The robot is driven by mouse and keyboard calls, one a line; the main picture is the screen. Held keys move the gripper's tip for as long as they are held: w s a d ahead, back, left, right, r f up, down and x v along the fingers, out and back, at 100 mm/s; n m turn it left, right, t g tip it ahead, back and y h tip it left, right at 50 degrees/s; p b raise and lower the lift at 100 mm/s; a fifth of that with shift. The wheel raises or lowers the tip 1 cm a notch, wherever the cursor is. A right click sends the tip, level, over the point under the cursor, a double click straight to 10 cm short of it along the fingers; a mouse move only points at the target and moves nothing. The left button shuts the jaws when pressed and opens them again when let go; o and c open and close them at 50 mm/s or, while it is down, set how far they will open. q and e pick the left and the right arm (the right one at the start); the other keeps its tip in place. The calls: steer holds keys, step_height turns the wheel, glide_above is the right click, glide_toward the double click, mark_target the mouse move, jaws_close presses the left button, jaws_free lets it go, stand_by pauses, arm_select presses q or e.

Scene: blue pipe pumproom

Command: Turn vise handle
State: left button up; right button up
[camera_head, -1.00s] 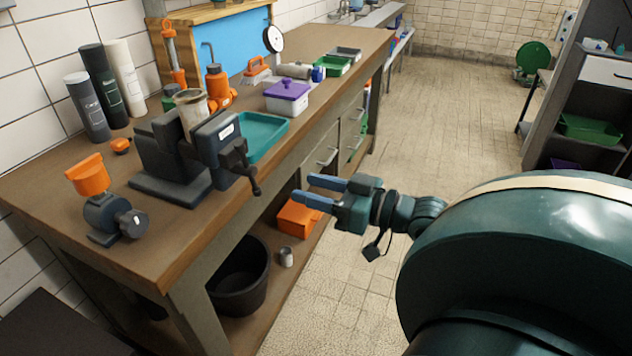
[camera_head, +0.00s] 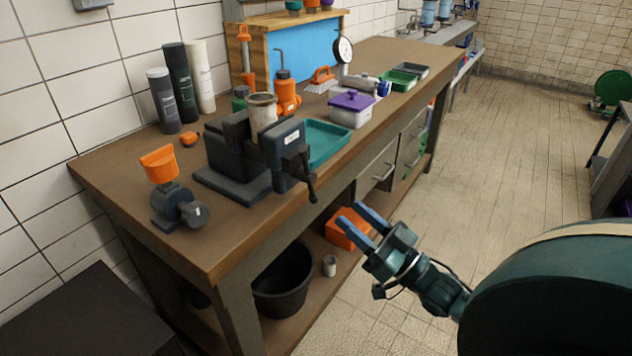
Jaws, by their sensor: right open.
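The dark grey vise (camera_head: 235,160) stands on the wooden workbench near its front edge, with a cream container (camera_head: 262,112) held at its jaws. Its black handle (camera_head: 309,178) hangs at the front of the vise, over the bench edge. My right gripper (camera_head: 352,217) is open and empty, its two blue-grey fingers pointing up and left. It is in front of the bench, below and to the right of the handle in the picture, and apart from it. My left gripper is not in view.
On the workbench (camera_head: 110,180) are an orange-topped grey device (camera_head: 178,200), a teal tray (camera_head: 328,138) and a purple-lidded box (camera_head: 351,108). An orange box (camera_head: 346,230) and a black bucket (camera_head: 285,280) sit on the lower shelf.

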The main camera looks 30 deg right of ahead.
mark_target(314, 181)
steer(key=x, duration=1)
steer(key=shift+w+r+p, duration=0.15)
steer(key=shift+w+p, duration=0.05)
steer(key=shift+p, duration=0.15)
steer(key=shift+c, duration=0.3)
jaws_close()
